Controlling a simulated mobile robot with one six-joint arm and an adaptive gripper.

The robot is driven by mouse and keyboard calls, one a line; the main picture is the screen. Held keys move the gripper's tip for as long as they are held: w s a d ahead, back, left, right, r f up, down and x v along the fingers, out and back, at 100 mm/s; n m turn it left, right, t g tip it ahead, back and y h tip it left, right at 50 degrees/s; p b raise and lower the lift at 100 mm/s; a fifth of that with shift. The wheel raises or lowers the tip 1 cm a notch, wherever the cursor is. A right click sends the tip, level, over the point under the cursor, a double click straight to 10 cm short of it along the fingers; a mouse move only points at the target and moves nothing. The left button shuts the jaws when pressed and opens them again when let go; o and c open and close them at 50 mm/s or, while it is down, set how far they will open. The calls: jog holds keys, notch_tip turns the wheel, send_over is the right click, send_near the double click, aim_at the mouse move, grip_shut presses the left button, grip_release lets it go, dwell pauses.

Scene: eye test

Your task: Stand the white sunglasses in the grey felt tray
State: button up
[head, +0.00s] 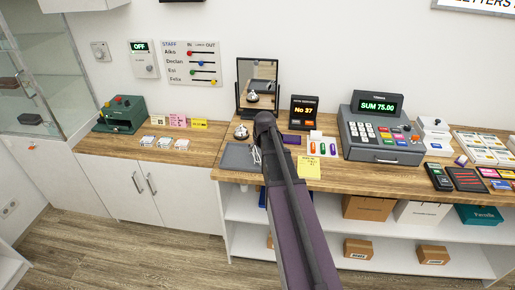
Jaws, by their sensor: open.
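The grey felt tray (237,158) lies flat on the wooden counter, left of my arm. A small, thin white shape (257,156), which looks like the white sunglasses, shows at the tray's right side, right against the outline of my arm. It is partly hidden, and I cannot tell whether it stands, lies or is held. My arm rises from the bottom of the head view to a dark joint above the counter. My gripper is hidden behind the arm, so its relation to the sunglasses does not show.
A silver bell (241,132) stands behind the tray, before a mirror (258,86). Right of my arm are a number display (304,112), a yellow note (309,167) and a cash register (381,132). A lower cabinet top (125,150) at left holds small cards. Open shelves lie below.

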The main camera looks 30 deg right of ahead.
dwell(0.3)
jog(key=s+a+f+n+g+y, duration=0.1)
jog(key=s+a+g, duration=0.3)
jog(key=s+a, duration=1.6)
jog(key=shift+s+a+f+n, duration=0.25)
jog(key=shift+a+n, duration=0.45)
jog(key=shift+a, duration=0.35)
jog(key=c, duration=0.3)
jog(key=shift+c, duration=0.2)
